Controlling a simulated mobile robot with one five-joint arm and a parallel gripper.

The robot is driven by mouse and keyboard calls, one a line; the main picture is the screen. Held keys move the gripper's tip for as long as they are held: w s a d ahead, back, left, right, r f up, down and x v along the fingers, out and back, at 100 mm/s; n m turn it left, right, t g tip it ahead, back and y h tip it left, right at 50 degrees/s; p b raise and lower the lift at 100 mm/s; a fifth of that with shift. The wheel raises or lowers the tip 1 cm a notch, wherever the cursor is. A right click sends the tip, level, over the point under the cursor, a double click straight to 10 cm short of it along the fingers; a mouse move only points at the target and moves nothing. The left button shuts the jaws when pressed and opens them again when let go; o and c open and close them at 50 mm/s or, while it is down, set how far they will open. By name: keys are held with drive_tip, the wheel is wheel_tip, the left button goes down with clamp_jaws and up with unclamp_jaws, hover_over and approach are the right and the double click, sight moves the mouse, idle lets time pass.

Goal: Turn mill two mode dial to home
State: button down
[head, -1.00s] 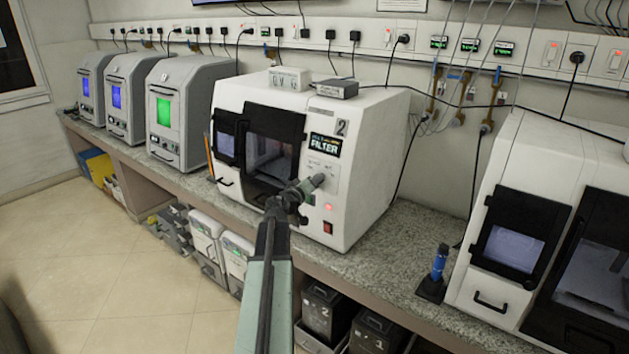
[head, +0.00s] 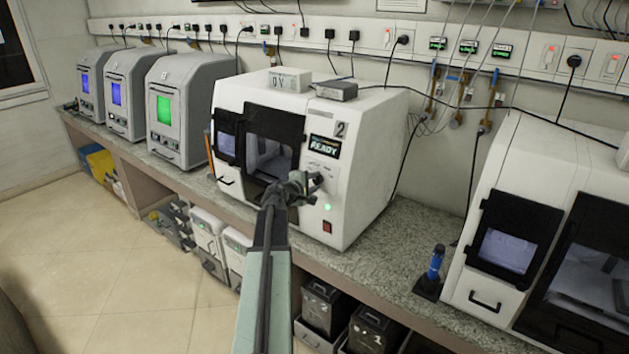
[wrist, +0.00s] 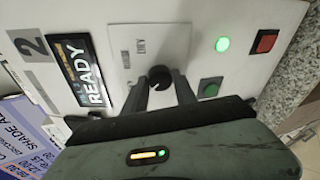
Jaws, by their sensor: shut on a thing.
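Mill two (head: 352,205), a white machine marked 2, stands on the bench in the middle of the head view. Its display (head: 325,148) reads READY, and it also shows in the wrist view (wrist: 84,75). A small lamp (wrist: 222,44) on its panel is lit green. The black mode dial (wrist: 159,73) sits on a pale plate with lettering, of which only DRY reads clearly. My gripper (wrist: 161,86) is shut on the dial, one finger at each side. In the head view my gripper (head: 308,183) covers the dial, so its pointer position cannot be told.
A green button (wrist: 210,87) and a red switch (wrist: 264,41) are close beside the dial. A small box reading 0 V (head: 289,80) and a grey box (head: 336,91) lie on top of the mill. Another white machine (head: 480,290) stands to the right.

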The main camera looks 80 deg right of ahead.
drive_tip(key=shift+n+y+p, duration=0.35)
drive_tip(key=shift+n+y, duration=0.05)
drive_tip(key=shift+n, duration=1.2)
drive_tip(key=c, duration=1)
unclamp_jaws()
drive_tip(key=p+v, duration=0.2)
drive_tip(key=v, duration=0.5)
drive_tip(key=shift+w+a, duration=0.3)
drive_tip(key=shift+a, duration=0.05)
drive_tip(key=shift+s, duration=0.1)
